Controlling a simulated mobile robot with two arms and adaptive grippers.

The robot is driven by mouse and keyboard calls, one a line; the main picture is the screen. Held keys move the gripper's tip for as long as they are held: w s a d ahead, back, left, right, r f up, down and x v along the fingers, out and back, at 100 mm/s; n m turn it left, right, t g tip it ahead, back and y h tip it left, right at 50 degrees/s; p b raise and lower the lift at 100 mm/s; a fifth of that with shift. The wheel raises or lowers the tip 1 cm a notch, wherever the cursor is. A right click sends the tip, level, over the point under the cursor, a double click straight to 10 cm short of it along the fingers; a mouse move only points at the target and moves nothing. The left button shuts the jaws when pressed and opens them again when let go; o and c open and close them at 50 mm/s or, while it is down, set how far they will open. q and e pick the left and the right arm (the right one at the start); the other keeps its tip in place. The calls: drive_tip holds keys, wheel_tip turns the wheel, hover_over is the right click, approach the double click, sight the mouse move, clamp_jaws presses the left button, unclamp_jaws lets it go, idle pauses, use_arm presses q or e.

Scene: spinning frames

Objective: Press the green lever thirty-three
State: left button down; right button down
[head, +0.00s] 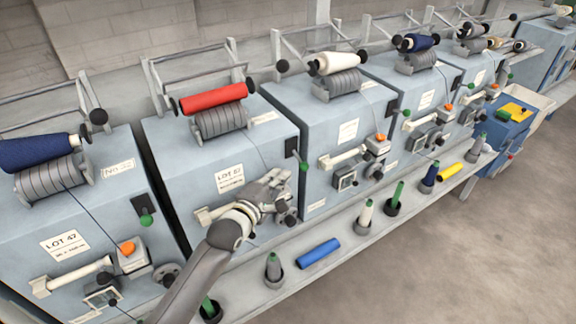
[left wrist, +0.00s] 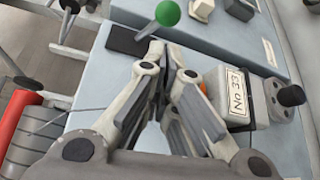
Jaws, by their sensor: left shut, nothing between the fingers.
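The green-knobbed lever (head: 303,167) sticks out of a dark slot plate at the right front of the machine with the red spool. In the left wrist view its green ball (left wrist: 168,12) is at the top, above my fingertips. A plate reading "No 33" (left wrist: 240,92) is on that machine, right of my fingers. My left gripper (head: 282,180) is shut and empty, in front of this machine, a little left of and below the green knob. It also shows in the left wrist view (left wrist: 160,52), with a small gap between fingertips and ball. My right gripper is not in view.
A similar green lever (head: 147,220) is on the left neighbouring machine. The red spool (head: 212,97) lies on top of the machine. A ledge (head: 290,275) below holds upright bobbins and a blue tube (head: 319,253). An orange button (left wrist: 203,86) is partly hidden behind my fingers.

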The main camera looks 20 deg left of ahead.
sight(304, 167)
use_arm(q)
drive_tip(key=shift+w+d+f, duration=0.15)
drive_tip(key=shift+w+d, duration=0.05)
drive_tip(key=shift+w, duration=1.15)
drive_tip(key=shift+w+d+f, duration=0.1)
drive_tip(key=shift+w+d, duration=0.1)
drive_tip(key=shift+w, duration=1.1)
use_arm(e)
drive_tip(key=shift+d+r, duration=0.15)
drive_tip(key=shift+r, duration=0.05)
use_arm(q)
drive_tip(key=shift+w, duration=0.1)
